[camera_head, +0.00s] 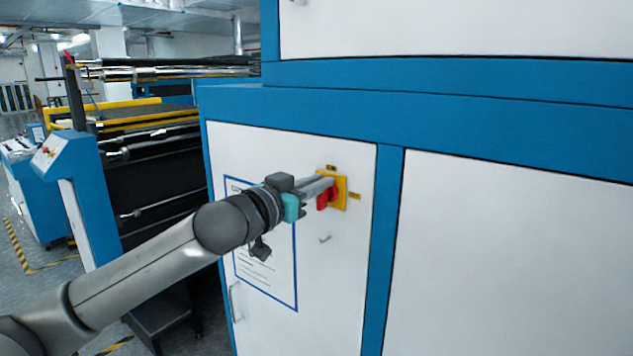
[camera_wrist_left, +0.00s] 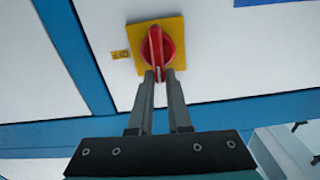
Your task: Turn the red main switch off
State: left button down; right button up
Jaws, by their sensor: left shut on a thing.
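The red main switch (camera_head: 324,199) sits on a yellow square plate (camera_head: 341,193) on the white cabinet door. My left gripper (camera_head: 322,186) reaches it from the left, and its fingers partly hide the switch. In the left wrist view the red switch (camera_wrist_left: 155,45) shows as a round knob with a raised handle bar on the yellow plate (camera_wrist_left: 176,28). The bar runs roughly up and down in that picture. The left gripper (camera_wrist_left: 159,76) is shut on the lower end of the bar, one finger on each side. My right gripper is in neither view.
The white cabinet door (camera_head: 340,270) has a blue frame, a small handle (camera_head: 236,301) and a blue-bordered notice (camera_head: 265,277). A small yellow label (camera_head: 355,196) is beside the plate. A roller machine (camera_head: 155,165) and a blue console (camera_head: 75,170) stand to the left.

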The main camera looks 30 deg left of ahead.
pick_arm(q)
jog(key=m+p, duration=0.1)
jog(key=m, duration=0.1)
jog(key=d+m+p, duration=0.1)
jog(key=m, duration=0.2)
jog(key=d+m+p, duration=0.1)
jog(key=m, duration=0.2)
jog(key=shift+f, duration=0.4)
jog(key=m, duration=0.1)
jog(key=m+p, duration=0.1)
jog(key=m, duration=0.1)
jog(key=f+m, duration=0.1)
jog(key=m, duration=0.1)
jog(key=shift+s+d, duration=0.1)
jog(key=shift+d, duration=0.15)
jog(key=shift+d+f+m+p, duration=0.1)
jog(key=shift+f+m+p, duration=0.25)
jog(key=shift+m, duration=0.7)
jog(key=shift+f+m+p, duration=0.2)
jog(key=shift+m+p, duration=0.1)
jog(key=shift+m, duration=0.75)
jog(key=c, duration=0.9)
grip_release()
jog(key=shift+o, duration=0.2)
jog(key=shift+s, duration=0.1)
